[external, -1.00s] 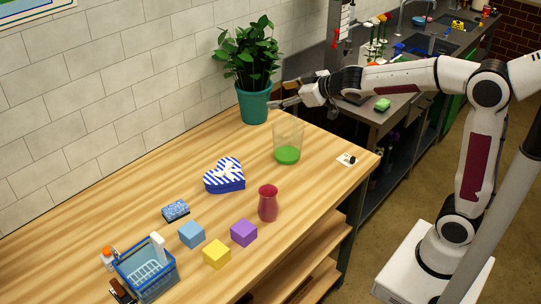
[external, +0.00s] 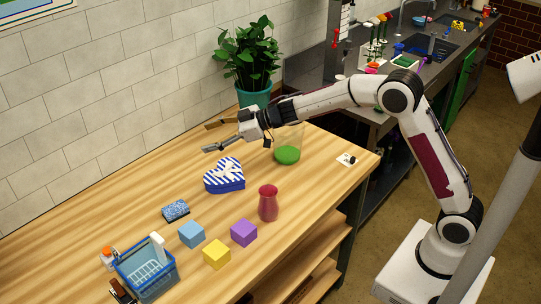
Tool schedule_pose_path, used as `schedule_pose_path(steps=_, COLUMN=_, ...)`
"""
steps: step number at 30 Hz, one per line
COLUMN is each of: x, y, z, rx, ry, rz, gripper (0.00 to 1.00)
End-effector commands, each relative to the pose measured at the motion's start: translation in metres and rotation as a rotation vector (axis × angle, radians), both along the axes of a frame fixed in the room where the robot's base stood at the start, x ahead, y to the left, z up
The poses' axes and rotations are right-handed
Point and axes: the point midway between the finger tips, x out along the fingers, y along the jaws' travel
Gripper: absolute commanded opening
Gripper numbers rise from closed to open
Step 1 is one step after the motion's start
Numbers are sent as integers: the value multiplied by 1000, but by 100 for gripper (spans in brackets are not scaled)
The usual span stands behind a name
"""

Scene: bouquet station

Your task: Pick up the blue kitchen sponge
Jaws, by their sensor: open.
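The blue kitchen sponge (external: 175,210) lies flat on the wooden table, left of the middle, with a speckled blue top and a darker side. My gripper (external: 212,138) is open and empty, above the far part of the table. It is up and to the right of the sponge in the picture, well apart from it, with its fingers pointing left. Nothing hides the sponge.
A heart-shaped striped box (external: 225,176) lies between my gripper and the sponge. Near the sponge are a light blue cube (external: 192,234), a yellow cube (external: 216,254), a purple cube (external: 244,232), a blue basket (external: 147,272) and a red vase (external: 268,204). A potted plant (external: 250,60) stands behind my gripper.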

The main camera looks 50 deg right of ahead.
Motion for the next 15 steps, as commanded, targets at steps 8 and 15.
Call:
schedule_pose_path(steps=8, x=-5, y=53, z=-64, rx=31, ry=69, rz=191, gripper=60)
schedule_pose_path(steps=15, x=-23, y=87, z=-116, rx=54, ry=145, rz=341, gripper=60)
